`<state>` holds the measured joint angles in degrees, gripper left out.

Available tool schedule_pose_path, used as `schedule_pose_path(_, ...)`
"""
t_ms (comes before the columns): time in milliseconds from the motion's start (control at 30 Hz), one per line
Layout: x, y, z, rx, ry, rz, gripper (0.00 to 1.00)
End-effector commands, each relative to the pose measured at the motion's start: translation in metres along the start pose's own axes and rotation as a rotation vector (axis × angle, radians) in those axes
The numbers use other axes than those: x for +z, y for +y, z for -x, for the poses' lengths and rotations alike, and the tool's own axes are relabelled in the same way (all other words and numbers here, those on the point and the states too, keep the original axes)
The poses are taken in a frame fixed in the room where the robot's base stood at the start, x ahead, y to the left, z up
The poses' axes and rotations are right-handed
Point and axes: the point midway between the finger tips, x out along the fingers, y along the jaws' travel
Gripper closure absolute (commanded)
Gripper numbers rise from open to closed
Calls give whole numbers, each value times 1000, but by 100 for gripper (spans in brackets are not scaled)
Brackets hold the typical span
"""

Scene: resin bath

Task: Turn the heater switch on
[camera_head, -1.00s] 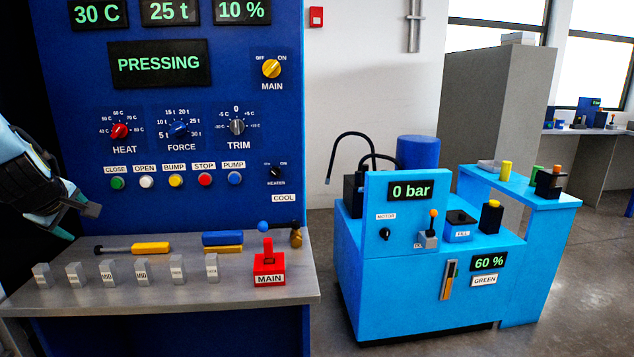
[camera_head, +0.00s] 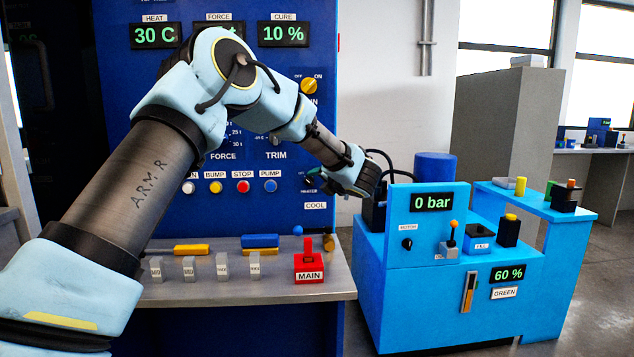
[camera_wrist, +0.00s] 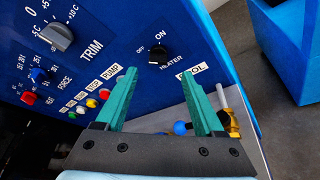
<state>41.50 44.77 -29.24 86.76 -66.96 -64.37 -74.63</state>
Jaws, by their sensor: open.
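The heater switch is a small black rotary knob (camera_wrist: 159,54) on the blue panel, with OFF and ON marks above it and a HEATER label below. Which mark it points to is unclear. In the head view the knob (camera_head: 311,177) is small and partly covered by my arm. My gripper (camera_wrist: 159,74) is open, its two green fingers pointing at the panel. In the wrist picture the knob appears between and just beyond the fingertips. Nothing is between the fingers, and they look apart from the knob.
The TRIM knob (camera_wrist: 57,36) and a row of coloured buttons (camera_wrist: 91,103) are left of the switch. A blue ball-ended lever (camera_wrist: 180,128) and brass part (camera_wrist: 233,122) lie below. A red MAIN switch (camera_head: 309,268) stands on the shelf. A light-blue machine (camera_head: 430,290) stands at right.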

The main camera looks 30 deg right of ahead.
Motion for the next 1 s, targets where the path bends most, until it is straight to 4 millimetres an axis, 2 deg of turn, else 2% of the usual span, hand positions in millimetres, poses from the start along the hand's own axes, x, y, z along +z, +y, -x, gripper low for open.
schedule_pose_path(200, 0, 2, -41, 1, 3, -1, 30)
schedule_pose_path(400, 0, 1, -64, 1, 0, -2, 30)
schedule_pose_path(767, 0, 1, -70, 0, -1, -3, 30)
schedule_pose_path(800, 0, 1, -70, 0, -1, -3, 31)
schedule_pose_path(1000, 0, 1, -70, 0, -1, -3, 54)
